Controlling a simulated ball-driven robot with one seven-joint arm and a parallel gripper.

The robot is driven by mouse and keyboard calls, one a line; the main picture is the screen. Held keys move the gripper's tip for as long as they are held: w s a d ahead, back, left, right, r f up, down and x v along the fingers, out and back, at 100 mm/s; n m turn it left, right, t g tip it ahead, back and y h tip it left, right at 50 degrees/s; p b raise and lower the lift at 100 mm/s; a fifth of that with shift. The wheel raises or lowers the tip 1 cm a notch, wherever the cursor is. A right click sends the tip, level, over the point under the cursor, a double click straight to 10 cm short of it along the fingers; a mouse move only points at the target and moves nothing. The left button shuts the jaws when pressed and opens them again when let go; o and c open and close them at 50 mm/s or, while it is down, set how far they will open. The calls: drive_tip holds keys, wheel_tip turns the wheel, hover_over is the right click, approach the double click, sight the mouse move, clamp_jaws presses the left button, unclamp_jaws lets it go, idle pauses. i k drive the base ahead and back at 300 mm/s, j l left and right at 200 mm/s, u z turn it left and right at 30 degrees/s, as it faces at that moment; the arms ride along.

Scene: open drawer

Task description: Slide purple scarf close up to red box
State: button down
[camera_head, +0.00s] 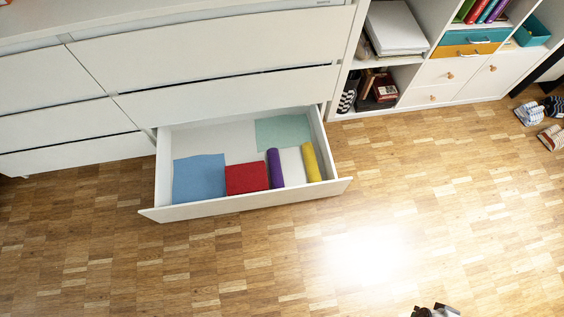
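The purple scarf (275,168) is a rolled cylinder lying lengthwise in the open drawer, front to back. The red box (246,178) is just left of it, near the drawer front. Their edges are side by side with hardly any gap showing; I cannot tell whether they touch. The open drawer (240,204) is white and pulled out from the dresser. The tip of my gripper (435,311) shows at the bottom edge, right of centre, well away from the drawer. It is mostly cut off, and I cannot tell whether its fingers are open.
A blue cloth (199,179) lies left of the red box. A yellow roll (311,162) lies right of the purple scarf, with bare drawer floor between. A pale green cloth (283,132) lies at the back. The wooden floor before the drawer is clear. Shoes (540,115) lie at right.

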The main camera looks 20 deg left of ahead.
sight(277, 182)
drive_tip(key=i+j, duration=1)
